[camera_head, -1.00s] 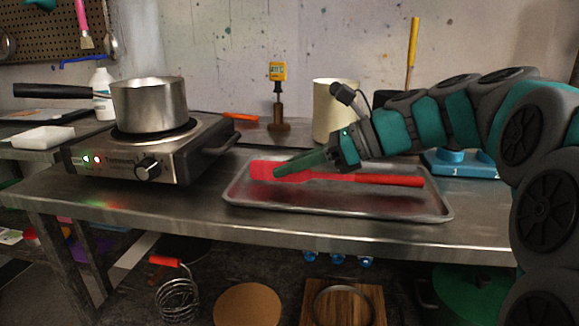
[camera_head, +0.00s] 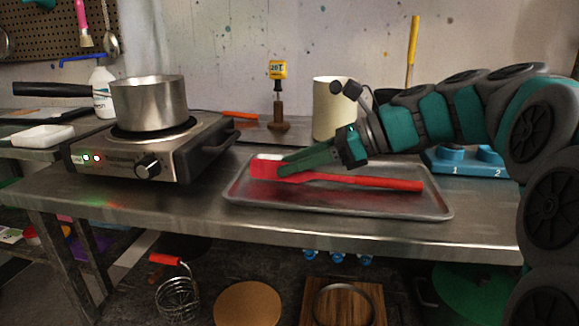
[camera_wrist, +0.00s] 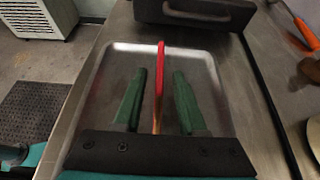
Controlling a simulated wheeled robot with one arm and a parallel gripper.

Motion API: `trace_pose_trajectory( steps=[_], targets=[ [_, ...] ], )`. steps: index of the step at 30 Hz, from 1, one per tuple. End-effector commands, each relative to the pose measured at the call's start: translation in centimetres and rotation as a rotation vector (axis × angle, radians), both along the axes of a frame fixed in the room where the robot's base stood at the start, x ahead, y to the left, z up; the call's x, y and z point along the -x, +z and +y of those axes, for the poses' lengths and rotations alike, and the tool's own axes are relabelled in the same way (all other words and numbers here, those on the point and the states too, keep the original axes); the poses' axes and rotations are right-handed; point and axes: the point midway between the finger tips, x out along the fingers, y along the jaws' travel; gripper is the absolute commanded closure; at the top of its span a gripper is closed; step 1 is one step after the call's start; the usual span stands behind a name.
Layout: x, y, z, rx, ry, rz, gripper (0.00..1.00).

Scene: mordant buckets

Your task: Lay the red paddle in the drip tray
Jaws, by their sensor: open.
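The red paddle (camera_head: 370,183) is within the drip tray (camera_head: 420,211) in the head view, its broad end at the left and its handle pointing right. It appears to rest on the tray floor. In the wrist view the paddle (camera_wrist: 160,75) shows as a narrow red strip, with a gap on each side to the green fingers. My gripper (camera_head: 282,170) is open, low over the paddle's broad end, and partly hides it. The wrist view shows my gripper (camera_wrist: 158,100) with its fingers apart, astride the paddle above the tray (camera_wrist: 108,75).
A hot plate (camera_head: 150,160) with a steel pot (camera_head: 150,103) stands left of the tray. Behind the tray are a yellow-headed gauge (camera_head: 278,72) and a cream canister (camera_head: 330,110). The tray's front right is clear.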

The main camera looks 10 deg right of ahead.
Motion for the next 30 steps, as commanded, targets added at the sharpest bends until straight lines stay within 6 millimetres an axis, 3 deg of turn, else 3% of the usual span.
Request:
trace_pose_trajectory(
  steps=[9,15,30],
  targets=[
    [1.8,2.8,-5.8,-0.001,-0.002,0.000,0.60],
    [2.7,4.2,-8.3,0.000,0.000,-0.001,0.60],
    [3.1,4.6,-9.4,0.000,-0.001,0.000,0.60]
  ],
)
